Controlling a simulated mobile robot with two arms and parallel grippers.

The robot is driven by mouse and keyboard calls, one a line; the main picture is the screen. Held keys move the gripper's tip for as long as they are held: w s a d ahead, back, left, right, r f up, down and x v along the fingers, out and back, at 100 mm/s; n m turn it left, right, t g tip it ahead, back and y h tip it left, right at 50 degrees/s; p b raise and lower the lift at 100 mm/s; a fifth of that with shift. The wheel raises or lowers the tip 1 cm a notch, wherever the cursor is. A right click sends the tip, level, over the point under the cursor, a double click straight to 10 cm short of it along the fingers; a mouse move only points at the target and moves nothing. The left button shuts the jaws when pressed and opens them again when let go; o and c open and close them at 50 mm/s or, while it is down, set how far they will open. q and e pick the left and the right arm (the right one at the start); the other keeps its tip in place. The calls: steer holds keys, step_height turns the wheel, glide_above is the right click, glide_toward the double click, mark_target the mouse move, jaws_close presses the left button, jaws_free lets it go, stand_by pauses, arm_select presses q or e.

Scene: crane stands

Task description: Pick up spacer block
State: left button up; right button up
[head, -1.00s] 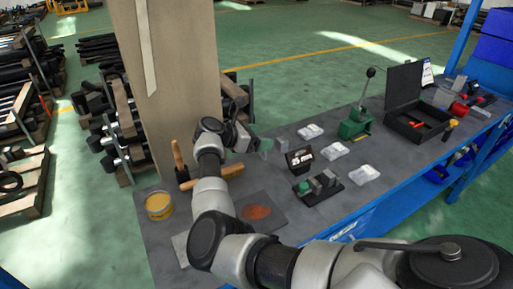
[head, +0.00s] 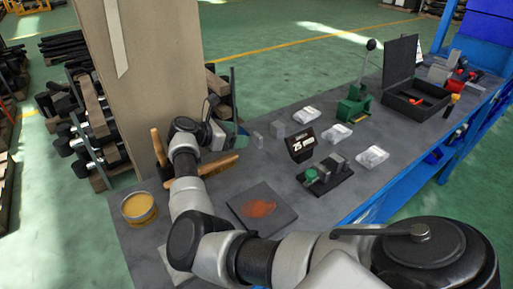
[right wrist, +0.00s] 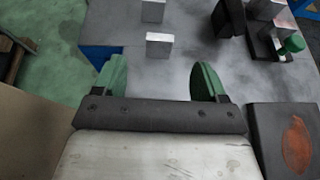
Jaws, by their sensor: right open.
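Two small plain grey blocks stand on the bench, a nearer one (head: 258,139) and a farther one (head: 277,129); I cannot tell by looks which is the spacer block. In the right wrist view the nearer block (right wrist: 159,46) stands just ahead of the fingertips, between their lines, and the farther one (right wrist: 152,11) is at the top edge. My right gripper (right wrist: 160,78) has green fingers, spread apart and empty. In the head view my right gripper (head: 235,130) is left of the blocks, partly hidden by its own wrist. My left gripper is not in view.
A small display (head: 300,146) and a black fixture with a green knob (head: 325,177) stand right of the blocks. A dark plate with an orange patch (head: 259,208), a hammer (head: 215,165) and a yellow can (head: 139,207) are nearer. Clear packs (head: 336,133) lie beyond.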

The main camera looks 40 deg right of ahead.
mark_target(256, 135)
steer(key=p+x, duration=0.1)
steer(key=x, duration=0.4)
steer(key=shift+s+d+f, duration=0.1)
steer(key=shift+d+f, duration=0.05)
steer(key=shift+d, duration=0.05)
steer(key=p+x, duration=0.2)
steer(key=x, duration=0.2)
steer(key=shift+d, duration=0.4)
steer(key=shift+s+d+f, duration=0.1)
steer(key=shift+d+f, duration=0.2)
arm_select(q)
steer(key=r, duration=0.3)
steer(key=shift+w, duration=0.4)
arm_select(e)
steer(key=shift+a, duration=0.1)
steer(key=c, duration=1)
